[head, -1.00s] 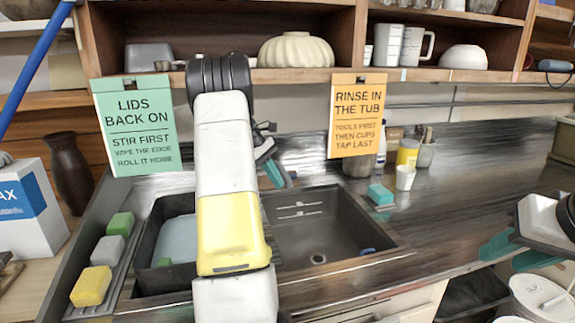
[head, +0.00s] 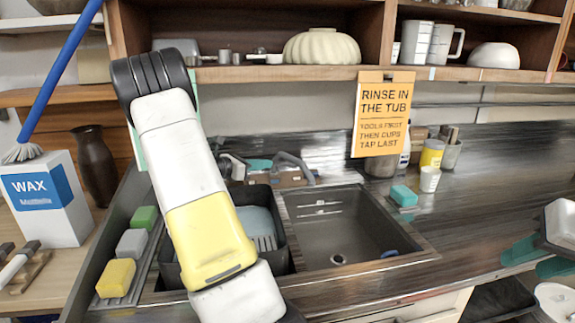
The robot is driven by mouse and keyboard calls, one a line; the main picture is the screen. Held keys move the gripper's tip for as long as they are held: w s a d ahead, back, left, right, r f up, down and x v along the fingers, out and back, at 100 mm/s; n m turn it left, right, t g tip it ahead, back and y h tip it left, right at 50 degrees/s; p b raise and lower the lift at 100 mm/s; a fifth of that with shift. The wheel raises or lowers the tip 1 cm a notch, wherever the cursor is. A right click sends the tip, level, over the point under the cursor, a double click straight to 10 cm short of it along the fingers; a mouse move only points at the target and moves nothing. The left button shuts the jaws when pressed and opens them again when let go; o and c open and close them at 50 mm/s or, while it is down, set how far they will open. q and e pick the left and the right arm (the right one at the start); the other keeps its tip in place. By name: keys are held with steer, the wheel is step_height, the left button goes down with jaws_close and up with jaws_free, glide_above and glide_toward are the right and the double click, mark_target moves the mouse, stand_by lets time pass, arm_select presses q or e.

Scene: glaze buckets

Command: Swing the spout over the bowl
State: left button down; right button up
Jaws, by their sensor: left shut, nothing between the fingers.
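A grey curved piece that looks like the tap's spout (head: 297,166) stands at the sink's back edge, behind the divide between the two bowls. The left bowl (head: 279,240) is partly hidden by my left arm and holds a pale blue tub. My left gripper (head: 260,164) has teal fingers, shut and empty, just left of the spout; whether they touch it I cannot tell. My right gripper (head: 536,260) is at the right edge, its teal fingers apart and empty, away from the sink.
Sponges (head: 130,243) sit on a ledge left of the sink. An orange sign (head: 384,113) hangs above the sink. A wax box (head: 45,199) stands at left.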

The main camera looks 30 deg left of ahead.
mark_target(294, 161)
arm_select(q)
steer(key=x, duration=0.9)
steer(key=shift+w+d+f, duration=0.1)
steer(key=shift+w, duration=0.2)
steer(key=shift+w+d, duration=0.55)
steer(key=shift+w, duration=0.15)
